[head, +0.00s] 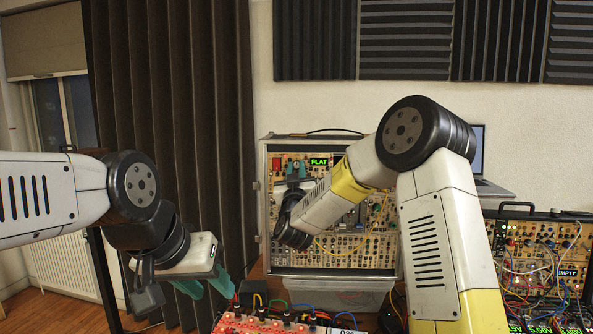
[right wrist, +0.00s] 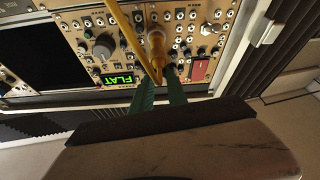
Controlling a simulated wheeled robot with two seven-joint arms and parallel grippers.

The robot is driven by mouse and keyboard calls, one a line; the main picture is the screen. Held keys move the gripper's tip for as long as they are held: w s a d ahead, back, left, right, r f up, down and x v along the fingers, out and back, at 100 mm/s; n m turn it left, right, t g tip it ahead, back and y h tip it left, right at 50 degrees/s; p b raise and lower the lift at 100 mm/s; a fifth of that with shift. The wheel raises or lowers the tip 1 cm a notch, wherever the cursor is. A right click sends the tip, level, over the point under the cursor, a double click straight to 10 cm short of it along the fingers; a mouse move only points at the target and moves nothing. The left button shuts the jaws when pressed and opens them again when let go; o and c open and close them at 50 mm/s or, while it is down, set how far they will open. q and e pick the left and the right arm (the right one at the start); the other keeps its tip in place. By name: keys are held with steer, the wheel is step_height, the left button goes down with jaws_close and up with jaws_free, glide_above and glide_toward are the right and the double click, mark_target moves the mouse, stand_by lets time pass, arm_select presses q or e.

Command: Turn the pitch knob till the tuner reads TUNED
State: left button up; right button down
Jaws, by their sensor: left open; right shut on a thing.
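The synth case (head: 333,258) stands upright against the wall. Its tuner display (head: 319,161) reads FLAT in green, and it reads the same, upside down, in the right wrist view (right wrist: 118,79). My right gripper (head: 296,168) reaches the upper left of the panel. In the right wrist view its green fingers (right wrist: 158,84) are shut on a brass-coloured knob (right wrist: 157,45), which I take for the pitch knob; its label is not readable. A yellow cable crosses in front of it. My left gripper (head: 206,286) is open and empty, low in front of the dark curtain.
A grey knob (right wrist: 103,47) and a red part (right wrist: 199,69) sit near the held knob. A second case (head: 540,238) with many cables and an EMPTY display stands at right, a laptop (head: 478,150) behind.

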steer(key=m+h, duration=0.1)
steer(key=m, duration=0.1)
steer(key=m+h, duration=0.2)
steer(key=m, duration=0.1)
steer(key=shift+a+m, duration=0.1)
steer(key=shift+m, duration=0.2)
steer(key=c, duration=1.3)
jaws_free()
steer(key=v, duration=0.7)
steer(key=shift+s, duration=0.35)
